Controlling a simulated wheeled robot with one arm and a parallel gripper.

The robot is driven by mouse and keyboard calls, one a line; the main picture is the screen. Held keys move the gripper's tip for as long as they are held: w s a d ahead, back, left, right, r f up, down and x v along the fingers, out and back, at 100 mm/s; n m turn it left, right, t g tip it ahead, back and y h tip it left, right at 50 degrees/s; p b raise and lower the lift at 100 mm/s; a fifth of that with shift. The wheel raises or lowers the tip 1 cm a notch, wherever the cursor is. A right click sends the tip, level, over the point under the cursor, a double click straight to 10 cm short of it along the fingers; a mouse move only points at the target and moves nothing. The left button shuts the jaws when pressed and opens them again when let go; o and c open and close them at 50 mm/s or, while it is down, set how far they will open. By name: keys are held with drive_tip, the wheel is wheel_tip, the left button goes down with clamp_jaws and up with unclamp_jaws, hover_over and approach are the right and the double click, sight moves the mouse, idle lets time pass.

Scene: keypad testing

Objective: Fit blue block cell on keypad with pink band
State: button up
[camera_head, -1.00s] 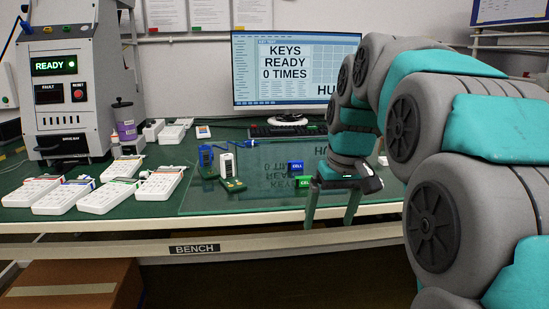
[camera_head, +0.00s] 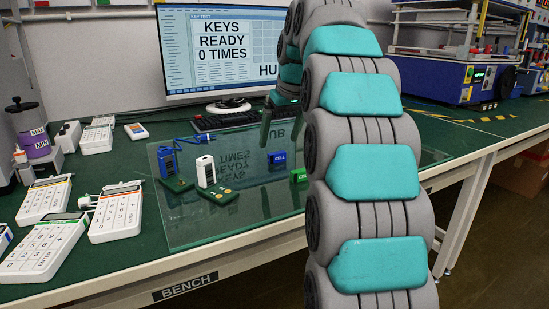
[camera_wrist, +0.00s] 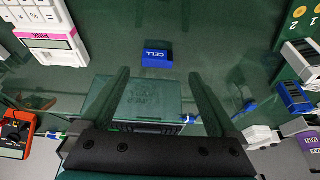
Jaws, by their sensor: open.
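The blue block cell (camera_head: 277,160), marked CELL, lies on the glass mat in the head view. In the wrist view the blue cell (camera_wrist: 157,54) sits between and just beyond the fingertip lines, apart from both fingers. My gripper (camera_wrist: 158,73) is open and empty above the mat. In the head view my gripper (camera_head: 266,128) shows behind the cell, partly hidden by my arm. The keypad with the pink band (camera_wrist: 48,40), marked PINK, is at upper left in the wrist view. I cannot make it out in the head view.
A green cell (camera_head: 299,175) lies near the blue one. Green boards with a blue block (camera_head: 168,160) and a white block (camera_head: 206,172) stand to the left. Other keypads (camera_head: 117,214) lie further left. A monitor (camera_head: 222,48) stands behind. An orange meter (camera_wrist: 15,132) is at lower left in the wrist view.

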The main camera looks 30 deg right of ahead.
sight(277, 153)
drive_tip(key=shift+d+x, duration=0.1)
drive_tip(key=shift+x, duration=1.25)
drive_tip(key=shift+d+x, duration=0.15)
drive_tip(key=shift+x, duration=1.2)
drive_tip(key=c, duration=1.4)
drive_tip(key=shift+r, duration=0.1)
drive_tip(key=shift+c, duration=0.2)
